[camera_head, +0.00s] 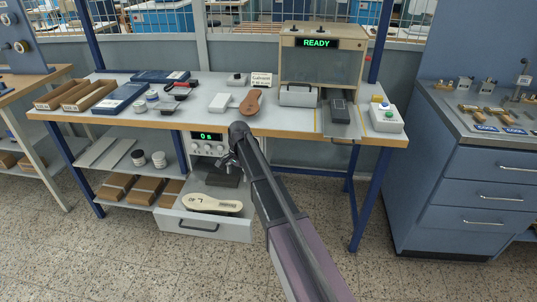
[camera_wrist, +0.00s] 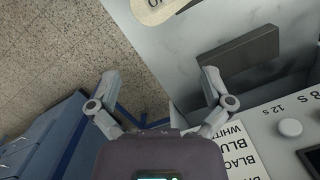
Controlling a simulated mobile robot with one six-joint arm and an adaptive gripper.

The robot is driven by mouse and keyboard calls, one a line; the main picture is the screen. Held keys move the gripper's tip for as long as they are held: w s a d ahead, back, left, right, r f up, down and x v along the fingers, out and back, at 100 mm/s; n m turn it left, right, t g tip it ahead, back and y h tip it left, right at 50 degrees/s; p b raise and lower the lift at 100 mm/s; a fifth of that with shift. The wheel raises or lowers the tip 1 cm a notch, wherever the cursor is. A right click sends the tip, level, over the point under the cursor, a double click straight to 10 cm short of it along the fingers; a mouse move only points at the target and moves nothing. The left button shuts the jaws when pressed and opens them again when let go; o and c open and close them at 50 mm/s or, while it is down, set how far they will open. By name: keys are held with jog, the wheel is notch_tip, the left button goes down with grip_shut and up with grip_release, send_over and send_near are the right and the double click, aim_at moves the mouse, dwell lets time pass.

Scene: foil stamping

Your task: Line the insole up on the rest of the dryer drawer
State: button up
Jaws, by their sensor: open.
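The pale insole (camera_head: 212,203) with dark marks lies lengthwise across the front part of the open dryer drawer (camera_head: 205,226). One end of it shows at the top edge of the wrist view (camera_wrist: 158,8). A dark grey block (camera_head: 222,178), perhaps the rest, stands in the drawer behind the insole. It also shows in the wrist view (camera_wrist: 238,52), apart from the insole. My gripper (camera_wrist: 160,79) is open and empty, its fingers spread wide, with the block beside the right finger. In the head view my arm hides part of the drawer's right side.
The dryer front (camera_head: 208,142) reads "0 s". Above the drawer, the bench (camera_head: 300,123) holds a brown sole-shaped piece (camera_head: 251,102), a press showing "READY" (camera_head: 317,43) and a button box (camera_head: 385,117). A blue cabinet (camera_head: 455,180) stands at the right. The floor in front is clear.

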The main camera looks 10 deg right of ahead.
jog(key=w+d+r+n+p, duration=0.1)
jog(key=d+r+n+p, duration=0.2)
jog(key=d+n, duration=0.3)
jog(key=w+d+r+n+h+p, duration=0.1)
jog(key=d+r+n+p, duration=0.2)
jog(key=n, duration=1)
jog(key=shift+d+t, duration=0.4)
jog(key=shift+d, duration=1.35)
jog(key=shift+r+n, duration=0.1)
jog(key=shift+n, duration=0.2)
jog(key=s+r+m+p, duration=0.3)
jog(key=s, duration=0.6)
jog(key=s+r+m+p, duration=0.3)
jog(key=s, duration=0.6)
jog(key=s+a+r+m+p, duration=0.1)
jog(key=s+r+m+p, duration=0.3)
jog(key=s, duration=0.6)
jog(key=shift+a, duration=0.1)
